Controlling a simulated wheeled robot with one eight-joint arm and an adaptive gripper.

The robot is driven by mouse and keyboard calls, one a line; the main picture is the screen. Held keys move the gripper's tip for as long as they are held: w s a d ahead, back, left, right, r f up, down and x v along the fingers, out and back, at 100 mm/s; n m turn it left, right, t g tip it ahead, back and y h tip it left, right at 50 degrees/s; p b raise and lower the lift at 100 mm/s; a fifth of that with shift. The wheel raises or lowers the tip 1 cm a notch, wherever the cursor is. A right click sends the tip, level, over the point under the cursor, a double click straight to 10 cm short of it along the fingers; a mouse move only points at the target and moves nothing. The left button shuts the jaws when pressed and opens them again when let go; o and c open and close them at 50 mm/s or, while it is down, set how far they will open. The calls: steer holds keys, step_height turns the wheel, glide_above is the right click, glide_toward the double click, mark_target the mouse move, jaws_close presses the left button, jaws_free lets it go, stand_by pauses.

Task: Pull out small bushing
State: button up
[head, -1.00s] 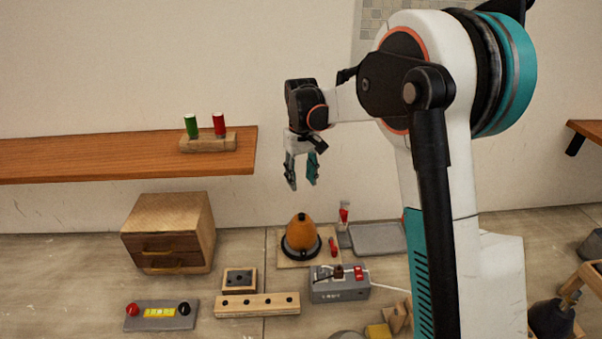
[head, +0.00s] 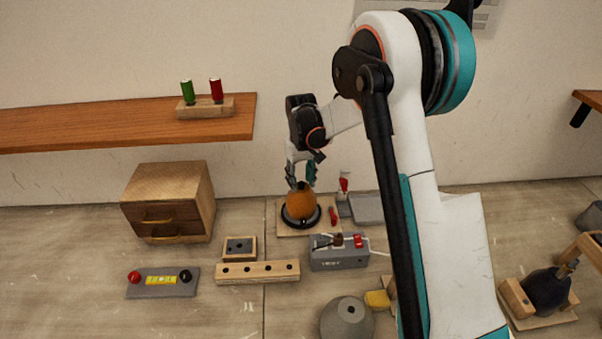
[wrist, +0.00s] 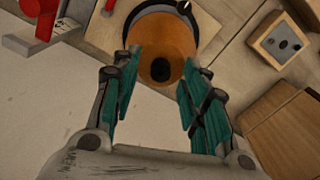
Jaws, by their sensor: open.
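An orange cone-shaped body (head: 300,208) stands in a black ring on a pale board (head: 284,228). Its top has a small round dark piece (wrist: 161,70), which may be the small bushing; whether it is a piece or a hole I cannot tell. My gripper (head: 301,180) is open, pointing down just above the cone's top. In the wrist view, the teal fingers stand apart on either side of the cone's upper part, with the dark top between them. I see nothing held between them. In the head view the fingers partly hide the top.
A grey test box (head: 338,260) with a brown piece and red switch stands in front at right. A wooden block with holes (head: 258,272) and a drawer cabinet (head: 168,205) are to the left. A red-handled device (head: 344,184) and grey tray (head: 367,207) stand close on the right.

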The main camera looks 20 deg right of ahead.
mark_target(301, 182)
steer(key=shift+f, duration=0.1)
jaws_close()
steer(key=shift+r, duration=0.75)
stand_by(0.8)
steer(key=shift+r+p, duration=1.1)
steer(key=shift+r, duration=0.85)
